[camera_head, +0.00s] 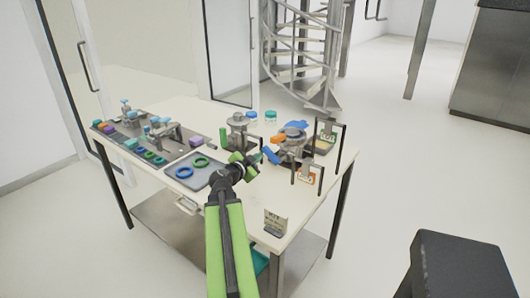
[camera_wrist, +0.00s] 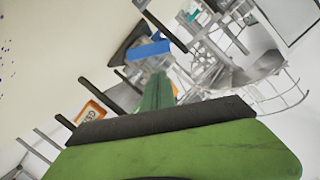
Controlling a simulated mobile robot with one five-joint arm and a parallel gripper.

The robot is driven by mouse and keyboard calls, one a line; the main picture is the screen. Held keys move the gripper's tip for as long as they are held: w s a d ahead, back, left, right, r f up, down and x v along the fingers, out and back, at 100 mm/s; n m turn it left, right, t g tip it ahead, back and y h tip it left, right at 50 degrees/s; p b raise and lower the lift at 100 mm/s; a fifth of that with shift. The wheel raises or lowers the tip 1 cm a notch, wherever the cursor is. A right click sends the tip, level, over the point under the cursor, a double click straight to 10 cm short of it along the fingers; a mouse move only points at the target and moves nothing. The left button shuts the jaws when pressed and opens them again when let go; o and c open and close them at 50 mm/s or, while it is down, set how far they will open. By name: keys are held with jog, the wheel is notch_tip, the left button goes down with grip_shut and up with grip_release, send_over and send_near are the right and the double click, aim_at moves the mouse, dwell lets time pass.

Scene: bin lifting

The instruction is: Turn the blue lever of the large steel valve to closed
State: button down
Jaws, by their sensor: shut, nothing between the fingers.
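The large steel valve (camera_head: 291,151) stands on the right half of the table in the head view. A blue lever (camera_head: 270,155) sticks out from its left side, pointing toward my gripper. My gripper (camera_head: 247,164), green and black, is just left of this lever and looks shut and empty. The view is too small to tell whether they touch. In the wrist view a blue piece (camera_wrist: 147,50) shows past the green finger (camera_wrist: 157,92); most of the valve is hidden or tilted there.
The white table (camera_head: 236,217) also holds a smaller steel fitting (camera_head: 238,131) behind my gripper, a grey tray (camera_head: 183,182) with blue and green rings, and a small sign stand (camera_head: 276,222) at the front. Black-framed stands (camera_head: 308,172) with orange labels rise to the right of the valve.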

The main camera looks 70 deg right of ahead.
aim_at(273, 154)
jog(key=b+x, duration=0.1)
jog(key=x, duration=0.8)
jog(key=shift+d+b, duration=0.2)
jog(key=shift+b, duration=0.15)
